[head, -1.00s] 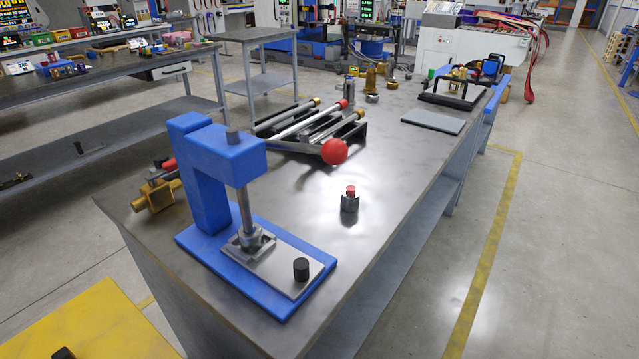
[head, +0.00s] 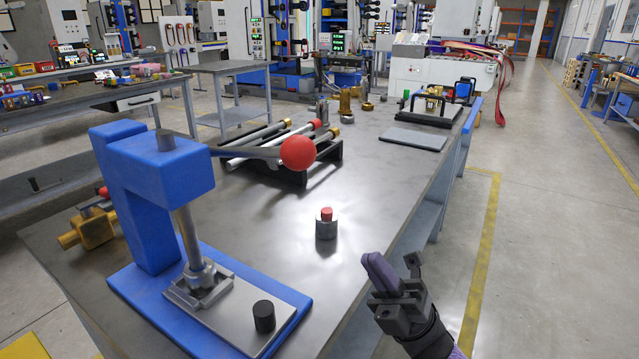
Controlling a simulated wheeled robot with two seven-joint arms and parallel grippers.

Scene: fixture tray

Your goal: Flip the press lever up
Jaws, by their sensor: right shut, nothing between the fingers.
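The blue press (head: 133,205) stands on its blue base at the left front of the table. Its lever is a dark rod (head: 245,152) with a red ball knob (head: 298,152), reaching to the right from the press head, roughly level. The silver ram (head: 190,238) points down into a grey clamp block on a metal plate. My right gripper (head: 388,272), dark with a purple finger, is shut and empty at the lower right, beyond the table's right edge in the picture. It is well below and right of the knob, apart from it. My left gripper is not in view.
A small steel cylinder with a red top (head: 326,224) stands between the press and my right gripper. A black rack (head: 281,172) with several rods lies behind the knob. A black peg (head: 264,316) stands on the press plate. The table's middle right (head: 385,180) is clear.

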